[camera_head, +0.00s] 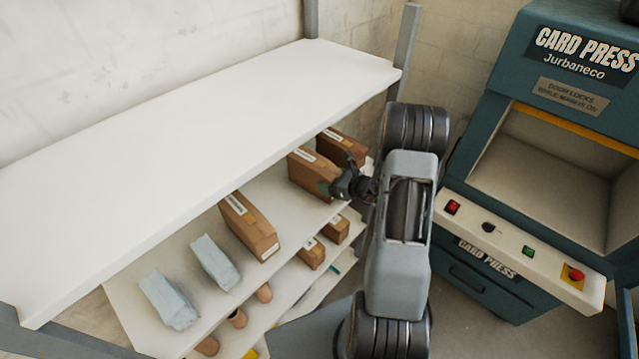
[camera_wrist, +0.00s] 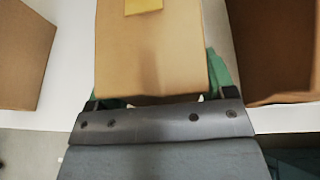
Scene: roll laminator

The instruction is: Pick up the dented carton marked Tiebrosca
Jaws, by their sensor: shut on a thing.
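A brown carton (camera_head: 311,175) with a white label stands on the middle shelf, towards its right end. My gripper (camera_head: 335,188) is at its front right side. In the wrist view, the carton (camera_wrist: 150,50) fills the middle, with a yellow patch on its top. My gripper (camera_wrist: 155,92) has its green fingers on both sides of this carton and is shut on it. The label is too small to read and I cannot make out a dent. I cannot tell whether the carton is lifted from the shelf.
One brown carton (camera_head: 342,147) stands close on the right, another (camera_head: 248,226) to the left. Two pale packs (camera_head: 168,300) (camera_head: 215,262) lie farther left. The upper shelf (camera_head: 190,150) overhangs them. A teal card press (camera_head: 540,150) stands at the right.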

